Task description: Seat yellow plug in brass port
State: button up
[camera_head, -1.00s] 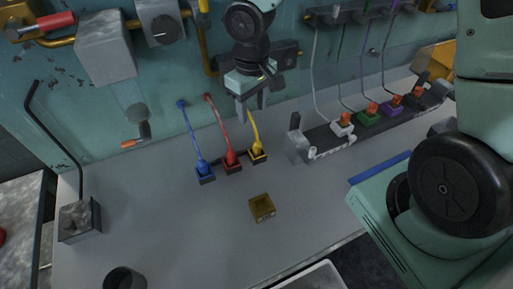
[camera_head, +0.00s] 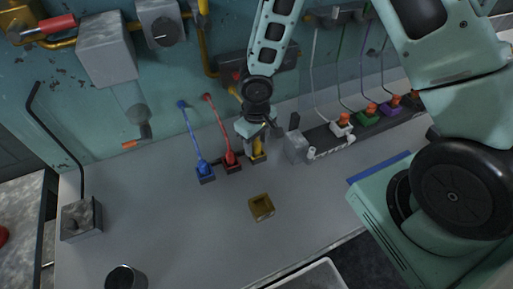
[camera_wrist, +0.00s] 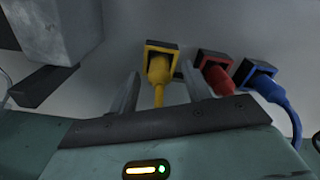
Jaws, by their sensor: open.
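The yellow plug (camera_wrist: 158,72) sits in a dark square socket (camera_wrist: 160,46), with its yellow cable running toward my gripper. In the head view the yellow plug (camera_head: 257,147) shows just below my gripper (camera_head: 256,140). My gripper is open; in the wrist view its two fingers (camera_wrist: 157,92) stand one on each side of the yellow plug, with gaps showing. The brass port (camera_head: 261,207) is a small square open-topped block on the grey bench, in front of the sockets and apart from my gripper.
A red plug (camera_head: 231,160) and a blue plug (camera_head: 204,170) sit in sockets to the left of the yellow one. A grey rack (camera_head: 327,141) with several coloured plugs stands to the right. A dark cup (camera_head: 122,279) is at the front left. The bench around the brass port is clear.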

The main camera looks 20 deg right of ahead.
grip_shut()
